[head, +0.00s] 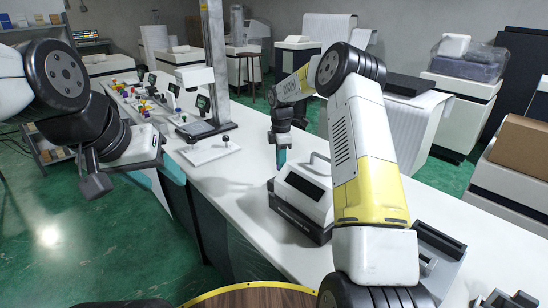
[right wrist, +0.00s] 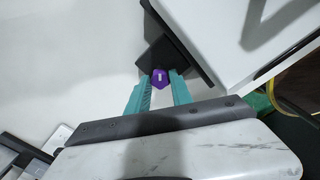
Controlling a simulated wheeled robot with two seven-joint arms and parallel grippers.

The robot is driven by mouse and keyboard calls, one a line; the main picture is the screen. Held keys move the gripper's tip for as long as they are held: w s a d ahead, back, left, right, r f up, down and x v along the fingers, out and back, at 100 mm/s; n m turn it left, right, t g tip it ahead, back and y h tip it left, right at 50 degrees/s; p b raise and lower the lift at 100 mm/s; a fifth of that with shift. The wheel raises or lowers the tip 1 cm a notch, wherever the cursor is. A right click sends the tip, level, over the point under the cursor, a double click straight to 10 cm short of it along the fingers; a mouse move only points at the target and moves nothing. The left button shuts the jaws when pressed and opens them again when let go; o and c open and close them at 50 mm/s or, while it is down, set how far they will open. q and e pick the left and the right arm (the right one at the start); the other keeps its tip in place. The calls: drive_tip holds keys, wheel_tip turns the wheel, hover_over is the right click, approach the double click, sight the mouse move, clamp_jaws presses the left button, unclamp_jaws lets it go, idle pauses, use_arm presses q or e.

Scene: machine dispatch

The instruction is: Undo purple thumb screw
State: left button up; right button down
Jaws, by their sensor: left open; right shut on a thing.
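The purple thumb screw (right wrist: 160,76) shows in the right wrist view, with a short pale mark on its face. It sits beside a dark block (right wrist: 160,52). My right gripper (right wrist: 160,86) has its teal fingers on either side of the screw and is shut on it. In the head view my right gripper (head: 281,158) points down behind the white and dark machine (head: 303,198) on the table; the screw is hidden there. My left gripper (head: 158,186) is open and empty at the left, over the table's front edge.
The long white table (head: 235,178) runs away to the back left. A stand with a grey post (head: 216,70) and several small coloured parts (head: 145,103) stand further along it. Grey trays (head: 438,255) lie at the right front. Bare table lies left of the machine.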

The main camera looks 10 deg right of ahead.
drive_tip(key=n, duration=0.5)
drive_tip(key=shift+w+r+n, duration=0.1)
drive_tip(key=shift+n, duration=0.3)
idle(0.4)
drive_tip(key=c, duration=1.1)
unclamp_jaws()
drive_tip(key=shift+c, duration=0.2)
drive_tip(key=shift+r, duration=3.85)
